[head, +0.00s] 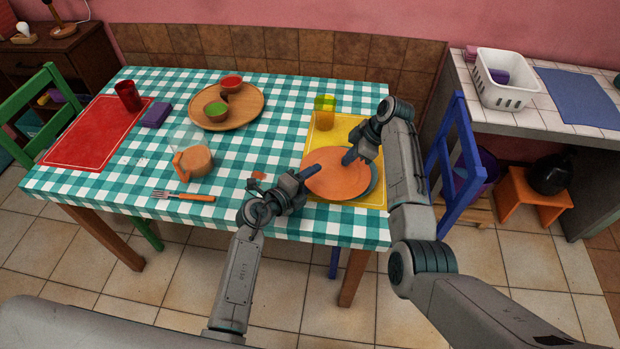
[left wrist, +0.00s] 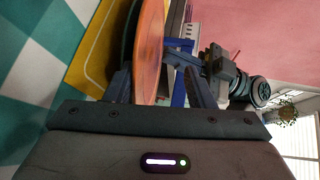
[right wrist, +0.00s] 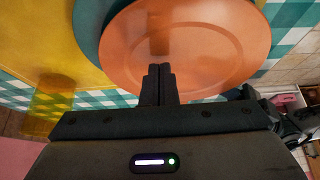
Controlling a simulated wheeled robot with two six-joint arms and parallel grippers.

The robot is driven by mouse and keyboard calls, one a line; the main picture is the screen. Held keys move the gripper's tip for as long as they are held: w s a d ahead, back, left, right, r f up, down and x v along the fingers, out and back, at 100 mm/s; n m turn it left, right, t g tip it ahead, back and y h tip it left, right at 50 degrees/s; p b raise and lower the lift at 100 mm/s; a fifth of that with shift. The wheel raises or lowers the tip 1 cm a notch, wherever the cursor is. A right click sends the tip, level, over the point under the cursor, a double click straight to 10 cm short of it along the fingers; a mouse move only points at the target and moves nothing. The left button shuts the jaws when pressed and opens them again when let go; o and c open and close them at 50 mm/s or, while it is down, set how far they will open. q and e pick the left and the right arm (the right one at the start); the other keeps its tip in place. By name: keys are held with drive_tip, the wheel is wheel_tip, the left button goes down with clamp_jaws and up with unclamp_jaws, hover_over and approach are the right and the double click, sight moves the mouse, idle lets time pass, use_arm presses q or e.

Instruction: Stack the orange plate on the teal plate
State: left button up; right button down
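The orange plate (head: 338,172) is over the teal plate (head: 374,182), offset a little to the left, so only a teal strip shows at its right. The left wrist view shows the orange plate (left wrist: 149,50) edge-on beside the dark teal rim (left wrist: 127,45); I cannot tell whether they touch.
A yellow placemat (head: 376,140) lies under the plates, with a yellow cup (head: 325,112) behind. A blue chair (head: 462,150) is at the right.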

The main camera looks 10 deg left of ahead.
use_arm(q)
drive_tip(key=shift+o, duration=0.5)
drive_tip(key=shift+s+a, duration=0.1)
drive_tip(key=shift+s+a, duration=0.95)
drive_tip(key=shift+a, duration=0.05)
use_arm(e)
drive_tip(key=shift+f, duration=0.3)
use_arm(q)
drive_tip(key=shift+a, duration=0.1)
drive_tip(key=shift+a+v, duration=0.2)
drive_tip(key=shift+v, duration=1.2)
drive_tip(key=shift+a+f, duration=0.15)
drive_tip(key=shift+f, duration=0.05)
drive_tip(key=shift+s+a, duration=0.95)
drive_tip(key=shift+a, duration=0.1)
